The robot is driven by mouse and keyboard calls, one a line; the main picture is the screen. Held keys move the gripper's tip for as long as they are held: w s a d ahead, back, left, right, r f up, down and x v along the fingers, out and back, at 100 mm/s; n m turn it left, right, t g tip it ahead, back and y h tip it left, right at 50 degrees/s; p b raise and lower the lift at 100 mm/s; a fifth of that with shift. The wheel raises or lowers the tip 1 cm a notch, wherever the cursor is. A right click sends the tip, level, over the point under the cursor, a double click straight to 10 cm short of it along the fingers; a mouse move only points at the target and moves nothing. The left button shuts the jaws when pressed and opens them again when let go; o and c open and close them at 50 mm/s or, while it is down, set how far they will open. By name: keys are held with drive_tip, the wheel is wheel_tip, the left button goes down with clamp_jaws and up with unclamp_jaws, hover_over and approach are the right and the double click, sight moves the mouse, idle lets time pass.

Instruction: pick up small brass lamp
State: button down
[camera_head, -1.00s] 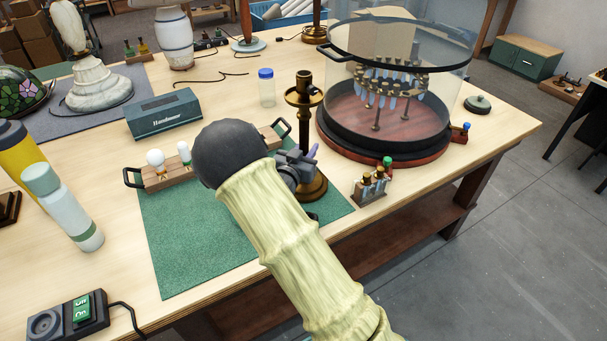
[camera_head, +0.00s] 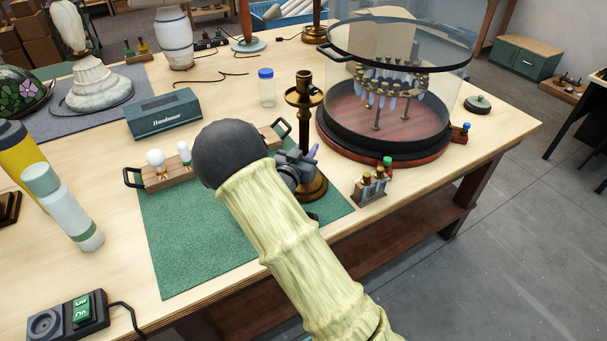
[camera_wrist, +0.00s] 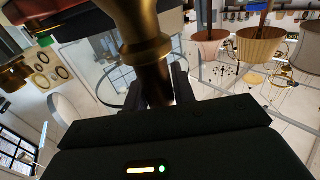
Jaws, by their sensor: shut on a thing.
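The small brass lamp (camera_head: 304,125) stands upright at the right end of the green mat (camera_head: 205,236), with a dark brass stem, a cup near the top and a round base. My gripper (camera_head: 304,166) is at the lower part of its stem, reaching in from the left. In the wrist view the stem (camera_wrist: 150,55) runs down between my two dark fingers (camera_wrist: 160,88), which are shut on it. My arm hides part of the mat and part of the lamp's base.
A glass-walled round case (camera_head: 392,110) on a red-brown base stands close right of the lamp. A small vial rack (camera_head: 370,187) is to its lower right. A wooden tray with bulbs (camera_head: 163,178) lies left, behind my arm. A clear jar (camera_head: 267,88) stands behind.

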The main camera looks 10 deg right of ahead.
sight(307, 117)
idle(0.3)
drive_tip(key=shift+r, duration=0.15)
wheel_tip(307, 117, up, 10)
idle(0.8)
drive_tip(key=shift+w, duration=0.1)
idle(0.4)
